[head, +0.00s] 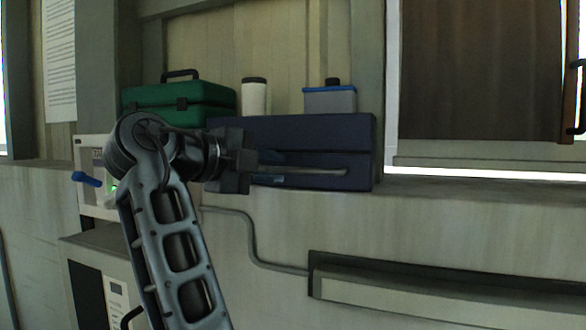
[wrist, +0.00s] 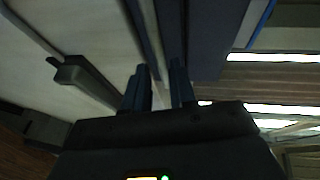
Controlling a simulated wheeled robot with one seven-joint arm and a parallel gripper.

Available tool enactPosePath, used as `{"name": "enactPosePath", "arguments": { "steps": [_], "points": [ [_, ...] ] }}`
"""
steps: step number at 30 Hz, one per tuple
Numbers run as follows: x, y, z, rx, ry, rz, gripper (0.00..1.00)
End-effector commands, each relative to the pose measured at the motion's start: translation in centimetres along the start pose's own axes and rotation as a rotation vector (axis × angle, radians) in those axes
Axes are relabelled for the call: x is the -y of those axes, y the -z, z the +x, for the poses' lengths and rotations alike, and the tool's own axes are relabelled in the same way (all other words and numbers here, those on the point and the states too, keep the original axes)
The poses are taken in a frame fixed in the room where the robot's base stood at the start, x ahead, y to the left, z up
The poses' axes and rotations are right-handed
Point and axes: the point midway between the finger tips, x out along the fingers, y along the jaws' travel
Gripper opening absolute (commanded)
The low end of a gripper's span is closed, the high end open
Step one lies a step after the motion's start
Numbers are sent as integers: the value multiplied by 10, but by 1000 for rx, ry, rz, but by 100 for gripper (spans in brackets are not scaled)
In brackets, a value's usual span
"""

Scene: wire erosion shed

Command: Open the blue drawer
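The blue drawer unit (head: 320,134) is a long dark blue box on the ledge, and its front looks closed. A long grey bar handle (head: 320,172) runs across its lower front. My gripper (head: 272,169) is in front of the drawer's left half, level with the handle's left part. In the wrist view my gripper (wrist: 158,88) has its two dark blue fingers apart, with a pale strip between them. I cannot tell whether that strip is the handle or whether the fingers touch it. My wrist hides the drawer's left end in the head view.
A green case (head: 180,96), a white cylinder (head: 255,97) and a blue-lidded container (head: 330,100) stand behind or on the drawer unit. A white box with a blue lever (head: 87,179) is at left. A pipe (head: 248,235) and a dark-edged rail (head: 430,285) lie below the ledge.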

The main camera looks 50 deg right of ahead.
Motion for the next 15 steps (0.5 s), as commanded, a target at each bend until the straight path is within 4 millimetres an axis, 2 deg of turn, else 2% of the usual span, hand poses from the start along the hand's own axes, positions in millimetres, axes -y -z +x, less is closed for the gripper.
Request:
{"name": "enactPosePath", "arguments": {
  "steps": [7,15],
  "points": [
    [2,1,39,-2,0,-3,25],
    [0,0,60,1,0,-2,25]
  ]
}}
